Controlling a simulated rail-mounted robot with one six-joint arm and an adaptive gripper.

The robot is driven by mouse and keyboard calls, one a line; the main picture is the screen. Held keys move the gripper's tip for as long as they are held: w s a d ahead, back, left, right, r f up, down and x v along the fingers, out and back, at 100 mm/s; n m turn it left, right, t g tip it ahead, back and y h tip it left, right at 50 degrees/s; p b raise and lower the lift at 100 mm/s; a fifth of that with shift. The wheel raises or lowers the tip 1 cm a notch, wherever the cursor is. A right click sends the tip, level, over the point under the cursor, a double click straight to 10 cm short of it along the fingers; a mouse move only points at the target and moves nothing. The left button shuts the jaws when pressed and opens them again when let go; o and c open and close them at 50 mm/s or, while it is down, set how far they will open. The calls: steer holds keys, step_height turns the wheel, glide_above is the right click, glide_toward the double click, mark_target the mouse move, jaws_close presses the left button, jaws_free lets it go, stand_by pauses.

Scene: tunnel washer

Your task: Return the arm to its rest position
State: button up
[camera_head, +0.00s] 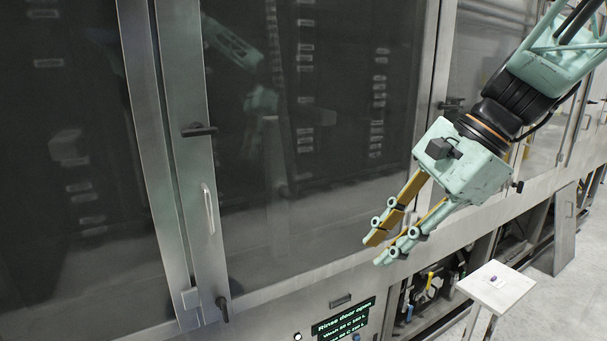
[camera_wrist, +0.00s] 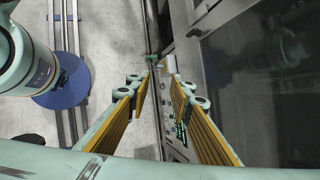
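My gripper (camera_head: 378,250) hangs from the arm at the right of the head view, pointing down and left in front of the washer's glass front. Its yellow-padded fingers are apart. In the wrist view the fingers of my gripper (camera_wrist: 162,78) also stand apart, with nothing between them. The arm reaches in from the upper right corner. The washer (camera_head: 300,130) has dark glass panels in metal frames. The green display (camera_head: 343,320) below reads "Rinse door open".
A door handle (camera_head: 210,208) and dark latches sit on the metal frame at left. A small white stand (camera_head: 496,288) with a small dark item on it stands at lower right. Pipes show in the open base.

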steer(key=s+d+n+t+h, duration=0.1)
steer(key=s+d+n+h, duration=0.2)
steer(key=s+n, duration=0.4)
steer(key=s+d+f+n+t+h+b, duration=0.1)
steer(key=s+d+n+h, duration=0.2)
steer(key=s, duration=1.4)
steer(key=shift+s+d+f+n+t, duration=0.15)
steer(key=shift+n+t, duration=0.15)
steer(key=shift+n, duration=1.8)
